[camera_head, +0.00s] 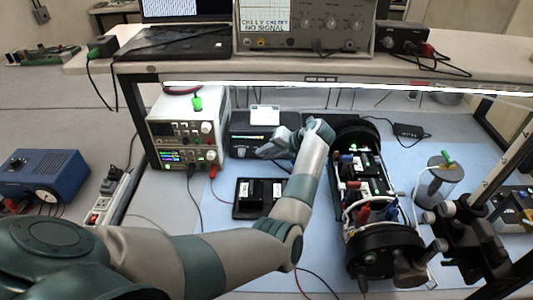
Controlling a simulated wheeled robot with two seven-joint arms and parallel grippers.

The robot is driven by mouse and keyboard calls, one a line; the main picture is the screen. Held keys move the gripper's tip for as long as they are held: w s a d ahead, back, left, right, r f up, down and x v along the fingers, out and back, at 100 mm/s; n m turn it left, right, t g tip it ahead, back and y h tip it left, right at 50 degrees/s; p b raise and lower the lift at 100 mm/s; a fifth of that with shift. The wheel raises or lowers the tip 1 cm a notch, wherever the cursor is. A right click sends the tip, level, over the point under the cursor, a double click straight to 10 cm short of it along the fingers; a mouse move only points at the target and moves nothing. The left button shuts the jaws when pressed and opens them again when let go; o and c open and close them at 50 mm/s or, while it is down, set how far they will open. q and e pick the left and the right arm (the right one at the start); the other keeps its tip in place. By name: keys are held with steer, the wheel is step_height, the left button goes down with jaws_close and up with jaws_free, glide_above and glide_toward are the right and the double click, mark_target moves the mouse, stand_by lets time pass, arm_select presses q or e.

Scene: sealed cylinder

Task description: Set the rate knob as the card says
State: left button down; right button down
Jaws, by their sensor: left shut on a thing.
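A small white card (265,114) stands on top of a black box (240,147) at the back of the blue mat. The box has a small lit display strip on its front, and the card's writing is too small to read. My left gripper (266,152) is at the front of this box, shut, with its arm reaching up from the lower left. The rate knob is hidden behind the fingers, which appear closed on it. Its setting cannot be read. My right gripper is not in view.
A power supply (178,128) with knobs and leads stands left of the box. A black tray (245,212) lies in front. An open cylinder assembly (366,190) with wiring stands right of my forearm. A shelf (200,64) overhangs the back. A black stand (480,235) is at right.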

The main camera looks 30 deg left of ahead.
arm_select(q)
steer(key=shift+h, duration=0.3)
steer(key=shift+s+a+r+n+t+h+p, duration=0.2)
steer(key=shift+n+t+h+p, duration=0.3)
steer(key=shift+h, duration=0.4)
steer(key=shift+s+a+t+h+b, duration=0.1)
steer(key=shift+a+t+h+b, duration=0.15)
steer(key=shift+h, duration=0.35)
steer(key=shift+a+t+h+b, duration=0.1)
steer(key=shift+t+h, duration=0.25)
steer(key=shift+h, duration=0.25)
steer(key=shift+s+a+n+t+h+b, duration=0.2)
steer(key=shift+n+t+h+b, duration=0.2)
steer(key=shift+t+h+b, duration=0.4)
steer(key=shift+s+a+t+h+b, duration=0.1)
steer(key=shift+a+t+h+b, duration=0.15)
steer(key=shift+h+b, duration=0.6)
steer(key=shift+r, duration=0.1)
steer(key=c, duration=1.9)
jaws_free()
steer(key=shift+o, duration=0.2)
steer(key=shift+d+r, duration=0.1)
